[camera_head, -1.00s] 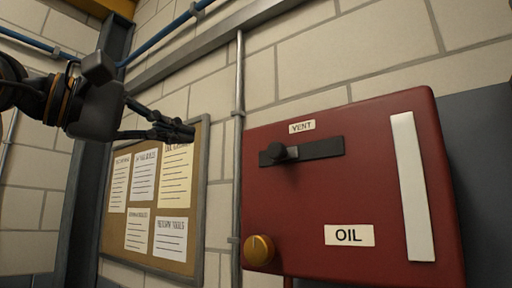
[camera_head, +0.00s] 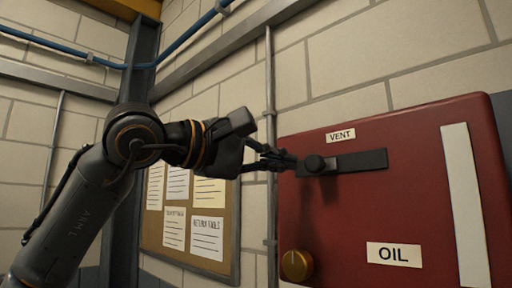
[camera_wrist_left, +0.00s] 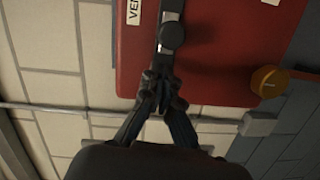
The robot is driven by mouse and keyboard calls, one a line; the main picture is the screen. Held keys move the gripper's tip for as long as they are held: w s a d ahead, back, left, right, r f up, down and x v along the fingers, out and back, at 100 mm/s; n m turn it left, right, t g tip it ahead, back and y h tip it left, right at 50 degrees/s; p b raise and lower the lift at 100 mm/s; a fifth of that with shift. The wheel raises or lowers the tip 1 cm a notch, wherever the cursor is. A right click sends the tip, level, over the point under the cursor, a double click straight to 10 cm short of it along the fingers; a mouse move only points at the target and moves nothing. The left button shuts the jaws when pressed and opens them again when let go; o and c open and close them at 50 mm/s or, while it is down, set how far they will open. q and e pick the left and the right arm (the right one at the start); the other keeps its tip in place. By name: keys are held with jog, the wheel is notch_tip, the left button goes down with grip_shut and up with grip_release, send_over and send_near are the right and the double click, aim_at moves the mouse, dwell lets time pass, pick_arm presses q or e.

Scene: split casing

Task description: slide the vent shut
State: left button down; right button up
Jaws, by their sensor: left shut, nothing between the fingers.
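The vent slider is a dark bar (camera_head: 362,161) on the red casing (camera_head: 400,215), under a white VENT label (camera_head: 340,136). Its round black knob (camera_head: 314,163) sits at the bar's left end. My left gripper (camera_head: 290,161) is shut and empty, with its fingertips just left of the knob. In the left wrist view, the shut fingertips (camera_wrist_left: 162,82) point at the knob (camera_wrist_left: 171,36), close to it; I cannot tell whether they touch. My right gripper is in neither view.
A brass knob (camera_head: 296,265) and an OIL label (camera_head: 394,254) are lower on the casing. A pale vertical strip (camera_head: 465,205) is at its right. A vertical pipe (camera_head: 271,110) and a notice board (camera_head: 233,235) are left of the casing.

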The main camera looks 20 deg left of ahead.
aim_at(318, 164)
pick_arm(q)
jog(key=shift+s+d, duration=0.4)
jog(key=shift+d, duration=0.2)
jog(key=shift+w+f, duration=0.1)
jog(key=shift+w, duration=0.05)
jog(key=s+d, duration=0.1)
jog(key=d, duration=0.1)
jog(key=s+d, duration=0.1)
jog(key=d, duration=0.2)
jog(key=d+b, duration=0.1)
jog(key=d, duration=0.1)
jog(key=shift+s+d, duration=0.15)
jog(key=shift+s, duration=0.25)
jog(key=shift+w+a, duration=0.1)
jog(key=shift+a, duration=0.1)
